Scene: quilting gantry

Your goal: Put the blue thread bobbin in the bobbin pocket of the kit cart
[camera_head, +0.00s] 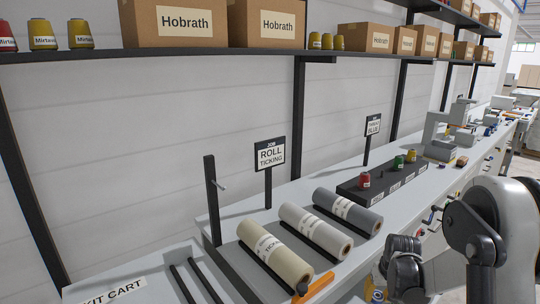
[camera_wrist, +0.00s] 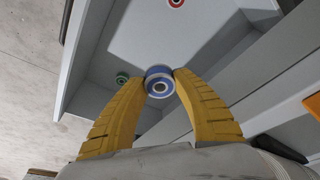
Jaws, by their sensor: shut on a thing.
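My gripper (camera_wrist: 160,78) is shut on the blue bobbin (camera_wrist: 157,71), with its yellow fingers on either side of the bobbin's rim. The bobbin's round end, with a pale ring and dark centre, faces the wrist camera. In the head view my gripper is at the bottom edge, mostly cut off. I cannot make out the bobbin pocket for certain.
In the wrist view a grey walled surface (camera_wrist: 130,30) holds a small green round thing (camera_wrist: 122,78) and a red one (camera_wrist: 176,3). In the head view, fabric rolls (camera_head: 275,255), an orange-handled tool (camera_head: 316,287) and a dark rack (camera_head: 385,182) with thread cones are on the bench.

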